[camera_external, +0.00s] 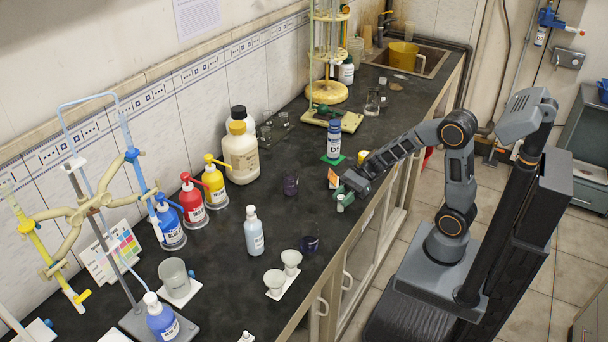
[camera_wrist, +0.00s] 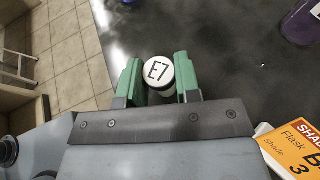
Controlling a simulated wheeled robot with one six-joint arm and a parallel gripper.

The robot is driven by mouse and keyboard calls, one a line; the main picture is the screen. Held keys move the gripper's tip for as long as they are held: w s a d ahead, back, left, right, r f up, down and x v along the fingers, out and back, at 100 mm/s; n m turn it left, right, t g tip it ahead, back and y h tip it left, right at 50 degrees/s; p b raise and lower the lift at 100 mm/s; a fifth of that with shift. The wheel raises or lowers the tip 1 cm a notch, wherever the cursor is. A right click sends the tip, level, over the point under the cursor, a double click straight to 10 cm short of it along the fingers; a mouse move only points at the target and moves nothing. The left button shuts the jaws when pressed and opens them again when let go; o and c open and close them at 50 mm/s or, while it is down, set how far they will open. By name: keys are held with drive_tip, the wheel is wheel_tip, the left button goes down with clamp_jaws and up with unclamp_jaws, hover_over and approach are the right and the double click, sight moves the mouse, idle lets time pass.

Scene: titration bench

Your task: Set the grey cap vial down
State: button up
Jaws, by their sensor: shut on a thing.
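The grey cap vial (camera_wrist: 158,72) is seen from above in the wrist view, its pale round lid marked "E7". My gripper (camera_wrist: 160,84) has green fingers shut on it, one on each side. In the external view my gripper (camera_external: 346,188) is near the bench's front edge, and the vial (camera_external: 341,206) shows small and pale below the fingers. The cap hides most of the vial's body in the wrist view. I cannot tell whether its base touches the dark bench top (camera_external: 330,222).
An orange shade card (camera_wrist: 296,148) stands close beside my gripper. A dark purple vessel (camera_wrist: 302,22) is at the upper right of the wrist view. A "D" bottle (camera_external: 334,140) stands on a green mat behind. The floor drops off beyond the bench edge.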

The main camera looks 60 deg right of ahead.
drive_tip(key=shift+f, duration=0.15)
drive_tip(key=o, duration=0.9)
